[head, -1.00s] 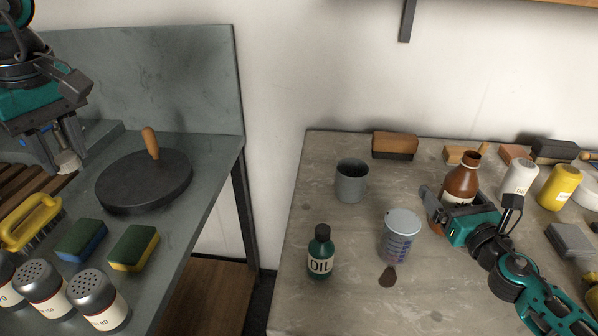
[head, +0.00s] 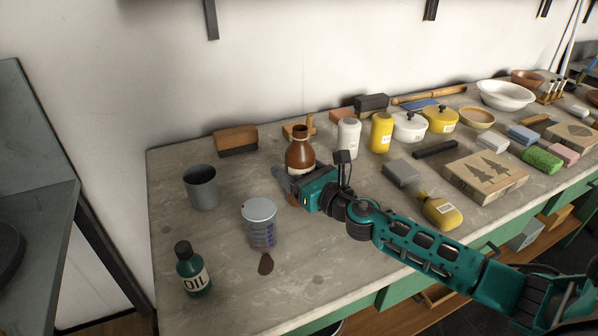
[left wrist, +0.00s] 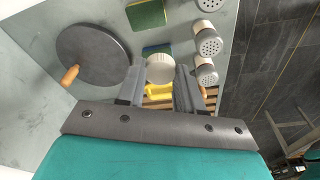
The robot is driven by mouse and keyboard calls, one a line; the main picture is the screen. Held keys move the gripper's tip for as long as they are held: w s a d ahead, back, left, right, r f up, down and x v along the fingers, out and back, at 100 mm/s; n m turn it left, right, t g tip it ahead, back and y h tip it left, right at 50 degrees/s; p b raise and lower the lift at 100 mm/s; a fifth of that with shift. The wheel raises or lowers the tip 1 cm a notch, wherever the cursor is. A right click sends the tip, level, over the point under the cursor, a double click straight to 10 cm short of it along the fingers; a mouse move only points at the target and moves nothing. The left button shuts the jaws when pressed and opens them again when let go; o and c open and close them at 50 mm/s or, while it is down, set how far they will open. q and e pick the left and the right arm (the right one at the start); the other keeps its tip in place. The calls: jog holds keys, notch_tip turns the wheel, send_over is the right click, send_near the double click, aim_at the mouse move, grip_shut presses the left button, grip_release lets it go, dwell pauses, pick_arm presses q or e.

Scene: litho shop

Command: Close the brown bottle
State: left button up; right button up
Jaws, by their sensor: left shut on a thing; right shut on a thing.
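The brown bottle (head: 300,150) stands upright on the stone-topped bench in the head view, its neck bare and open at the top. My right gripper (head: 296,187) is shut on its lower body, which the gripper partly hides. My left gripper (left wrist: 159,84) is out of the head view. In the left wrist view it is shut on a pale round cap (left wrist: 160,68), held between its fingers above the other, grey-green bench, away from the bottle.
A grey cup (head: 201,188), a lidded measuring cup (head: 262,228) and a green oil bottle (head: 192,271) stand left of the bottle. A white bottle (head: 348,140) and a yellow one (head: 381,133) stand close on its right. A gap separates the two benches.

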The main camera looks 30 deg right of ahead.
aim_at(304, 140)
jog(key=shift+c, duration=1.3)
jog(key=shift+r, duration=0.1)
